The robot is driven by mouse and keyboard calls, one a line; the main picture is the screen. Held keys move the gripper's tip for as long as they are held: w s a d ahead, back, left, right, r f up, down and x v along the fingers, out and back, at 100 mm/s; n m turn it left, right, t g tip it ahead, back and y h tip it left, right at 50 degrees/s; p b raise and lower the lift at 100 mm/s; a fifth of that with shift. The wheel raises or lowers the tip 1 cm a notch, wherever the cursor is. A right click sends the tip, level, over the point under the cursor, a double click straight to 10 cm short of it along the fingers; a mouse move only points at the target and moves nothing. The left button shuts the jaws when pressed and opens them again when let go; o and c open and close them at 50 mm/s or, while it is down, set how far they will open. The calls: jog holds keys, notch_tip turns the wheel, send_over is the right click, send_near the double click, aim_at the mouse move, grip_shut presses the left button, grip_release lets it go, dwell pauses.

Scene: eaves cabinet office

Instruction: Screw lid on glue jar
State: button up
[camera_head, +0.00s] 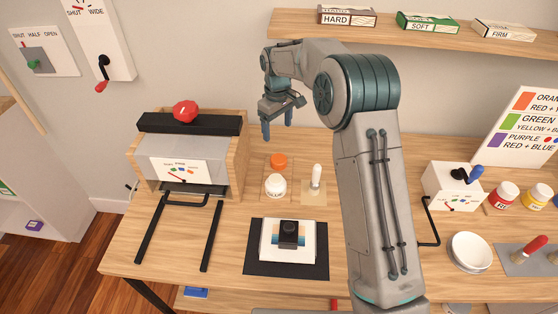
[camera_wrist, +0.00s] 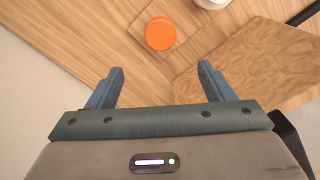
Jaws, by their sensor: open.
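The orange lid (camera_head: 279,161) lies on a light wooden board on the desk. The white glue jar (camera_head: 275,185) stands just in front of it on the same board, apart from the lid. My gripper (camera_head: 278,124) is open and empty, raised above and behind the lid. In the wrist view the orange lid (camera_wrist: 160,33) lies beyond the open fingertips (camera_wrist: 160,72), near the middle. Only part of the white jar (camera_wrist: 211,2) shows at the top edge there. The jar's top is too small to make out clearly.
A wooden cabinet-like device with a red knob (camera_head: 185,111) stands left of the lid. A white-handled tool (camera_head: 316,178) stands right of the jar. A black mat (camera_head: 255,262) with a stamp-like block (camera_head: 289,235) lies in front. A shelf (camera_head: 440,39) with boxes runs above.

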send_over(278, 158)
notch_tip(278, 158, down, 7)
jog(key=shift+w+r+p, duration=0.15)
jog(key=shift+p, duration=0.2)
jog(key=shift+d+f+p, duration=0.1)
jog(key=shift+f+p, duration=0.65)
jog(key=shift+f, duration=1.95)
jog(key=shift+s, duration=0.2)
jog(key=c, duration=1)
